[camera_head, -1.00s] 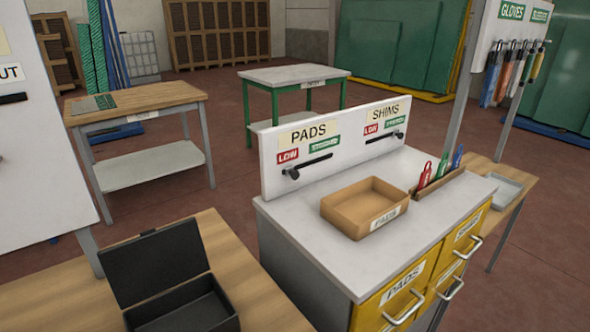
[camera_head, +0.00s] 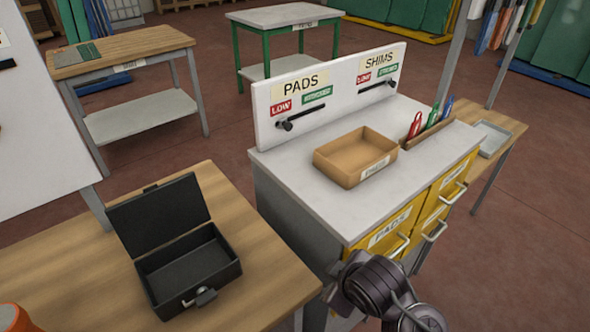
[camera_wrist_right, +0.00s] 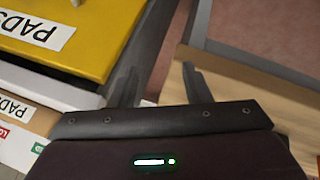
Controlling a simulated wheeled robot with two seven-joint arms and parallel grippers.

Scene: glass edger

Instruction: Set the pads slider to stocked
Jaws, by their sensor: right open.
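The pads slider (camera_head: 287,126) is a black knob on a dark slot in the white upright panel (camera_head: 262,108), under the PADS label. The knob sits at the slot's left end, below the red LOW tag (camera_head: 281,108). The green tag (camera_head: 318,95) is above the slot's right part. My right gripper (camera_wrist_right: 161,90) is open and empty in the right wrist view, beside the yellow PADS drawer (camera_wrist_right: 75,30). In the head view my dark right arm shows at the bottom, in front of the cabinet, well below the slider. My left gripper is not in view.
A cardboard PADS tray (camera_head: 345,180) stands on the grey cabinet top (camera_head: 310,195), before the panel. A rack (camera_head: 440,132) with coloured tools is to its right. An open black box (camera_head: 190,268) sits on the wooden table (camera_head: 85,265) at left. The SHIMS slider (camera_head: 392,84) is at right.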

